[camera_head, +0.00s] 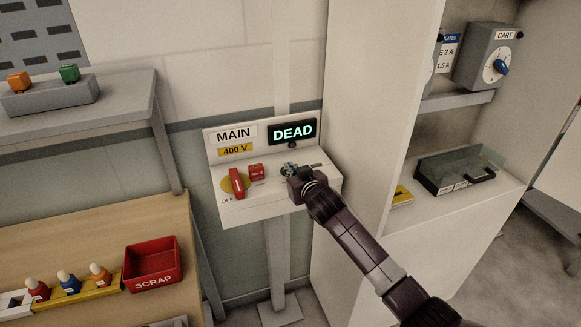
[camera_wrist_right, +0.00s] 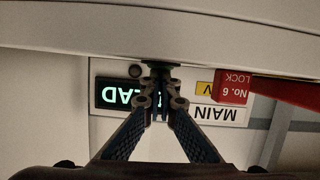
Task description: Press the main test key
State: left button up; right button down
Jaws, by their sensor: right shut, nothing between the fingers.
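The MAIN 400 V panel (camera_head: 212,152) has a lit display (camera_head: 293,131) reading DEAD. On its sloped face are a red rotary handle (camera_head: 237,182) on a yellow plate, by the OFF mark, and a red No. 6 lock (camera_head: 256,171). My right gripper (camera_head: 291,171) is shut and empty, its tips at the face right of the lock. In the right wrist view, which is upside down, the shut fingertips (camera_wrist_right: 160,72) meet a dark green round key (camera_wrist_right: 160,64). The fingers mostly hide it; I cannot tell whether it is pressed down. My left gripper is out of view.
A red SCRAP bin (camera_head: 153,262) and a yellow rack (camera_head: 95,287) of coloured items stand on the wooden bench at left. A grey shelf (camera_head: 110,95) is above. At right, a cabinet holds a CART switch box (camera_head: 482,55) and a dark tray (camera_head: 440,184).

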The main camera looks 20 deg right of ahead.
jog(key=shift+s+f, duration=0.2)
jog(key=shift+f, duration=0.5)
jog(key=shift+r+p, duration=0.25)
jog(key=shift+p, duration=0.05)
jog(key=r+p, duration=0.3)
jog(key=r, duration=0.1)
jog(key=shift+w, duration=0.35)
jog(key=shift+s+a+r, duration=0.1)
jog(key=shift+s+r, duration=0.1)
jog(key=shift+r, duration=0.05)
jog(key=b+v, duration=0.2)
jog(key=v, duration=0.7)
jog(key=shift+s+r, duration=0.25)
jog(key=shift+r, duration=0.2)
